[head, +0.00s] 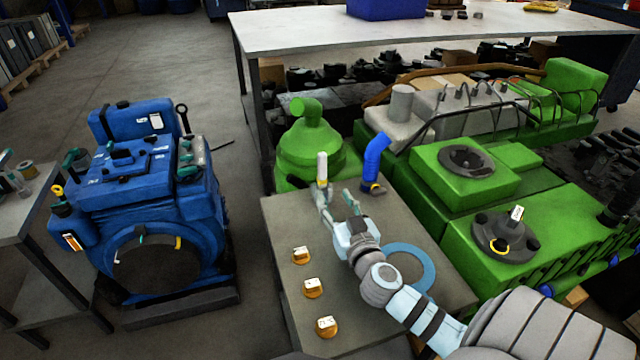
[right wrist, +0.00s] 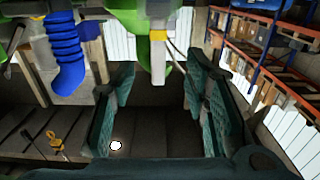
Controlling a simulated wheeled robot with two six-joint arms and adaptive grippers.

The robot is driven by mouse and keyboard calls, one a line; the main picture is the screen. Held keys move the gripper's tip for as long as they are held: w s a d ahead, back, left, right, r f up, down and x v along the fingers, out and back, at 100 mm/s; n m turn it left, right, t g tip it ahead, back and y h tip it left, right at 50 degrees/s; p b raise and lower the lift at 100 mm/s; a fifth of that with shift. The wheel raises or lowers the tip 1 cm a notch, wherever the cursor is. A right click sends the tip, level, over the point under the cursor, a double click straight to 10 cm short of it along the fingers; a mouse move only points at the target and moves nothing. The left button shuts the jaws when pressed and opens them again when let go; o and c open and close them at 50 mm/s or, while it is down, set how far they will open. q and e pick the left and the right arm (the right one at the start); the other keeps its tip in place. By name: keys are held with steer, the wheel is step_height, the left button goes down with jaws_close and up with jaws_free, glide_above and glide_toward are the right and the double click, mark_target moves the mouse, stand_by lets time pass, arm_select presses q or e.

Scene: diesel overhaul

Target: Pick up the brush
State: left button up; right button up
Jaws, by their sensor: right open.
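The brush, a pale stick with a yellow band (head: 322,168), appears upright near the far left edge of the grey table (head: 285,225) in the head view. Its lower end is hidden behind my right gripper (head: 336,197), which is open at its near side. In the right wrist view the brush (right wrist: 158,45) shows at the top middle, ahead of and roughly between the two open teal fingers (right wrist: 160,105). Nothing is held between them. I cannot tell whether a finger touches the brush. My left gripper is not in view.
A blue ring (head: 408,267) lies beside my right arm. A blue hose (head: 376,158) stands right of the brush. A green engine (head: 470,200) borders the right; a blue engine (head: 150,200) stands left across clear floor.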

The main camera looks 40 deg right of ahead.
mark_target(323, 176)
steer(key=x, duration=0.4)
steer(key=shift+w+d, duration=0.2)
steer(key=shift+w, duration=0.1)
steer(key=x, duration=0.6)
steer(key=shift+d+r, duration=0.1)
steer(key=shift+r, duration=0.05)
steer(key=shift+s, duration=0.15)
jaws_close()
